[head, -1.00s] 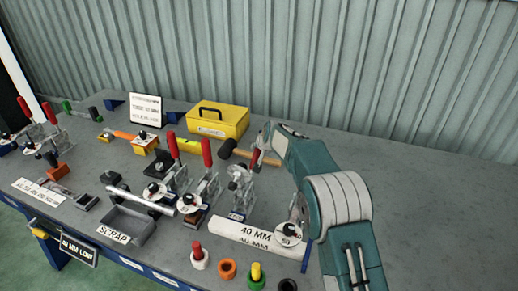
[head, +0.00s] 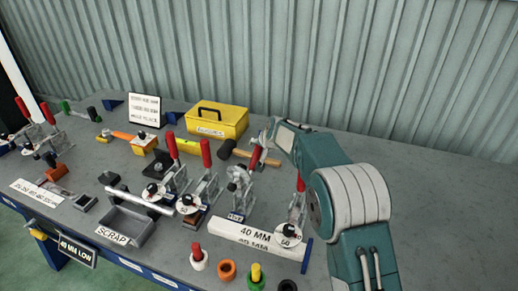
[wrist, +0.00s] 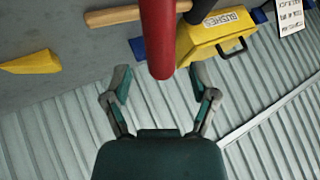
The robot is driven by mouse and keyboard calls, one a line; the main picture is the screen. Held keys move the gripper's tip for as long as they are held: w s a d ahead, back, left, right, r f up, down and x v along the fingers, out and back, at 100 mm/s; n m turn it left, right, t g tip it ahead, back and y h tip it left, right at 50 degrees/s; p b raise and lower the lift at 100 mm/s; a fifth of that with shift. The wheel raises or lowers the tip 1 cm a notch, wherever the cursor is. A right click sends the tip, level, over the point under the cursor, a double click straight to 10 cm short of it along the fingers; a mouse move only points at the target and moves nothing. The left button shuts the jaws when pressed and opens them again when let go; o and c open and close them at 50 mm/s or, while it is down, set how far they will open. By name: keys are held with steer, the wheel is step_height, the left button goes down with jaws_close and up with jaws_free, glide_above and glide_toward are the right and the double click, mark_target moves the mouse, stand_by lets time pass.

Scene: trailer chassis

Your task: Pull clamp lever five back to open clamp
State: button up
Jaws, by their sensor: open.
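The clamp (head: 238,188) in front of my arm has a red lever (head: 256,158) that stands up and leans slightly; its number cannot be read. My gripper (head: 268,136) is at the upper end of this lever. In the wrist view the red lever (wrist: 161,40) comes down from the top edge, its rounded end lying between my open gripper's (wrist: 160,80) two fingers. Gaps show on both sides, so no finger grips it. The lever's lower part is outside the wrist view.
Another red-levered clamp (head: 292,218) stands to the right, close to my arm. Two more clamps with upright red levers (head: 206,153) stand to the left. A white 40 MM bar (head: 246,232) lies in front. Behind are a mallet (head: 250,156) and a yellow box (head: 217,121).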

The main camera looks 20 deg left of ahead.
steer(key=v, duration=0.8)
steer(key=shift+f, duration=0.1)
steer(key=s+d+r+h, duration=0.1)
steer(key=s+d+r, duration=0.55)
steer(key=d, duration=0.35)
steer(key=s+d+r+h, duration=0.1)
steer(key=s+d+r, duration=0.4)
steer(key=s+d, duration=0.4)
steer(key=s+d+f+h, duration=0.1)
steer(key=s+d+f, duration=0.1)
steer(key=s+d, duration=0.6)
steer(key=s+d+f+m+h, duration=0.1)
steer(key=s+d+f+h, duration=0.1)
steer(key=s+d, duration=0.6)
steer(key=s, duration=0.7)
steer(key=shift+s+f+g, duration=0.2)
steer(key=shift+s+g, duration=0.05)
steer(key=shift+g, duration=0.15)
